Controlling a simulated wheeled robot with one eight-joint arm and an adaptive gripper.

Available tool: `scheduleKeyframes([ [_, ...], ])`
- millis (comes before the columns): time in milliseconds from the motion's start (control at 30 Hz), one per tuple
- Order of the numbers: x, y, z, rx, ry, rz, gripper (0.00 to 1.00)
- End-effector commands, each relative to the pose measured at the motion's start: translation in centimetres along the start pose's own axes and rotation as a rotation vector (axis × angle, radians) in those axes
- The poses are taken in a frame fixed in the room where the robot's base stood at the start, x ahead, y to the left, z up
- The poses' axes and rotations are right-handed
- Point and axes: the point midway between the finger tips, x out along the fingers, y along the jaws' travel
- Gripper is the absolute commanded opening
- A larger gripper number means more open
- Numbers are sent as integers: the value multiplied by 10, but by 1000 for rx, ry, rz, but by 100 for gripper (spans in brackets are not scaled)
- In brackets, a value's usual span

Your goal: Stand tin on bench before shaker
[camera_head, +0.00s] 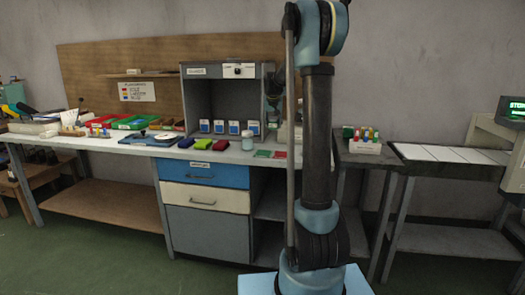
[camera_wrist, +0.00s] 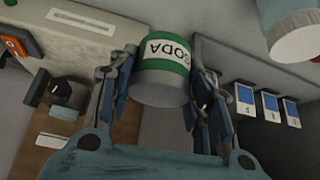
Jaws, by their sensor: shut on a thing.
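The tin (camera_wrist: 163,68) has a green band and a white label reading SODA, upside down in the wrist view. My gripper (camera_wrist: 160,85) is shut on it, one finger on each side. In the head view my gripper (camera_head: 272,97) hangs above the bench (camera_head: 223,156), in front of the right side of a grey open-fronted cabinet, partly behind my arm. The tin cannot be made out clearly there. A pale jar with a teal part (camera_head: 247,141) stands on the bench below; a similar one shows in the wrist view (camera_wrist: 296,40). I cannot tell which thing is the shaker.
A rack of coloured bottles (camera_head: 364,142) stands right.

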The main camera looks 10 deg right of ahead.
Motion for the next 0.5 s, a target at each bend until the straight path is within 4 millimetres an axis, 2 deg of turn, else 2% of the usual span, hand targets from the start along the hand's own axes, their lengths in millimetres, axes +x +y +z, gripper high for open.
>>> scheduleKeyframes([
  [367, 0, 3, 0, 3, 0, 2, 21],
  [500, 9, 5, 4, 4, 0, 3, 21],
])
